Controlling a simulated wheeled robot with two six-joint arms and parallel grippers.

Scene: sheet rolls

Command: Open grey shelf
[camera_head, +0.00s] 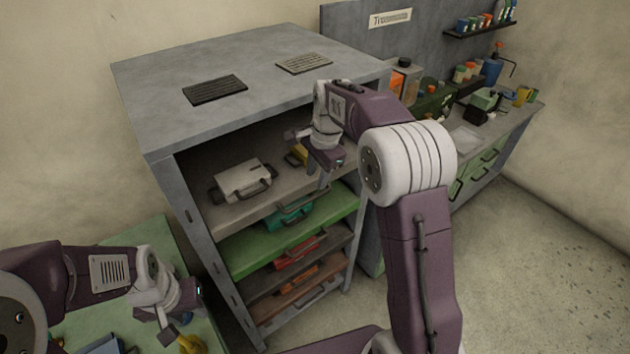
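The grey cabinet (235,125) stands against the wall with its front open. Its upper grey shelf (222,218) holds a whitish case (243,180) with dark handles at left and a yellow item (298,154) partly behind my arm.
Below are a green shelf (240,255) with a teal case (288,214) and lower shelves with red (298,254) and orange (298,284) items. A cluttered workbench (465,140) stands at right. The floor (545,255) at right is clear.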

